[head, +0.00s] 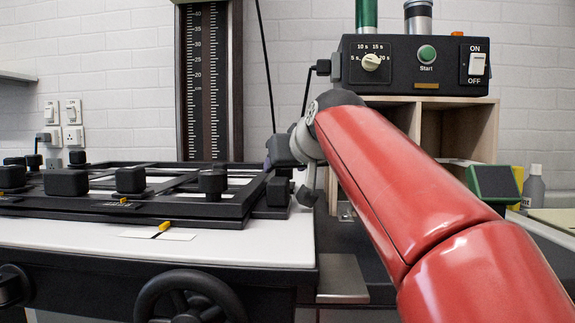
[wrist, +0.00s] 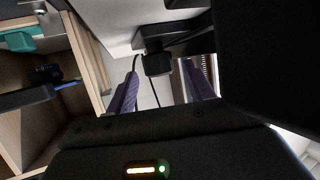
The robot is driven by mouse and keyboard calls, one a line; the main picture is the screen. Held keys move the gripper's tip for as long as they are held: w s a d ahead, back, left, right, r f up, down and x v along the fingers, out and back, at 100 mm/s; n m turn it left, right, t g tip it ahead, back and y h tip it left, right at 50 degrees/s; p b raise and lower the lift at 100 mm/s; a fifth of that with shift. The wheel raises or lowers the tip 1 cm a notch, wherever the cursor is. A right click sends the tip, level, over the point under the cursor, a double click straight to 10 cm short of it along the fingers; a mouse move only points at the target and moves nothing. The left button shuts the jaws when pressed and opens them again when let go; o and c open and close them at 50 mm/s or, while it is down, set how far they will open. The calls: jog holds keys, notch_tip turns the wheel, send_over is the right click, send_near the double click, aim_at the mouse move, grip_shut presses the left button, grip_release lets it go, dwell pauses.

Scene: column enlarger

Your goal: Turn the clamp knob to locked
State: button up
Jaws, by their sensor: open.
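A black block-like knob (wrist: 157,64) shows in the wrist view between the tips of my gripper (wrist: 160,84), attached to a dark frame edge. I cannot tell whether it is the clamp knob or whether the fingers touch it. My gripper's two purple fingers are apart, one on each side of it in the picture. In the head view my gripper (head: 271,163) is small and mostly hidden by my wrist, at the right end of the black easel frame (head: 200,213). A dark knob-like part (head: 278,190) sits just below it. No lock marking is readable.
Several black knobs, one at the frame's front (head: 212,182), stand on the easel. A handwheel (head: 190,300) is below the white baseboard (head: 60,236). The scaled column (head: 207,80) rises behind. A timer box (head: 420,66) stands on a wooden shelf (head: 450,132) at right.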

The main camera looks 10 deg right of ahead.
jog(key=v, duration=0.7)
jog(key=shift+s+r, duration=0.15)
jog(key=shift+s, duration=0.25)
